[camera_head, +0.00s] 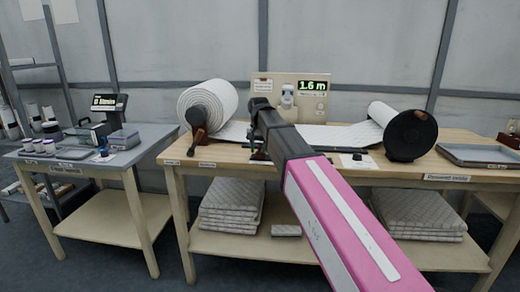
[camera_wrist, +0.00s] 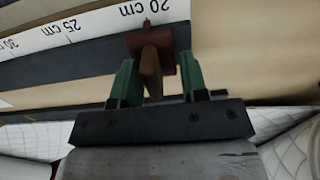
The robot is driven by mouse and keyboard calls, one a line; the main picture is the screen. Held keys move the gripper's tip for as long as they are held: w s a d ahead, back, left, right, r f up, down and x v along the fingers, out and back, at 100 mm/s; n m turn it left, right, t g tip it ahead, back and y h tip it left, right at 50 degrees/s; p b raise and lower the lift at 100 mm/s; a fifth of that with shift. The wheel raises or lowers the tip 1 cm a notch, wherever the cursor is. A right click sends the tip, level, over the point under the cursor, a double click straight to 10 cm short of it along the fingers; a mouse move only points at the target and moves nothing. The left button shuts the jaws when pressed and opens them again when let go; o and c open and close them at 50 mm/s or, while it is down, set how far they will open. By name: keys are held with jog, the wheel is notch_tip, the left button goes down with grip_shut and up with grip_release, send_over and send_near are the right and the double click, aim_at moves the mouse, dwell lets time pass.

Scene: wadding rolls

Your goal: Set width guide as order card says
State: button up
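The width guide (camera_wrist: 138,41) shows in the wrist view as a dark red block with a brown upright handle (camera_wrist: 151,70), beside the 20 cm mark of a white scale (camera_wrist: 70,28). My gripper (camera_wrist: 157,68) has its green fingers on either side of the handle. A gap shows between the handle and the right finger, so it looks open around the handle. In the head view my arm hides the guide, and my gripper's fingertips cannot be made out. A small pale card (camera_head: 262,85) on the back board may be the order card; its text is too small to read.
The bench (camera_head: 225,155) holds a large white wadding roll (camera_head: 212,100) at left and a smaller roll (camera_head: 384,113) behind a black disc (camera_head: 411,136) at right. A display (camera_head: 313,86) reads 1.6 m. A grey tray (camera_head: 478,154) lies far right; a side table (camera_head: 75,165) stands left.

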notch_tip(320, 180, up, 11)
jog(key=shift+f, duration=0.1)
dwell(0.6)
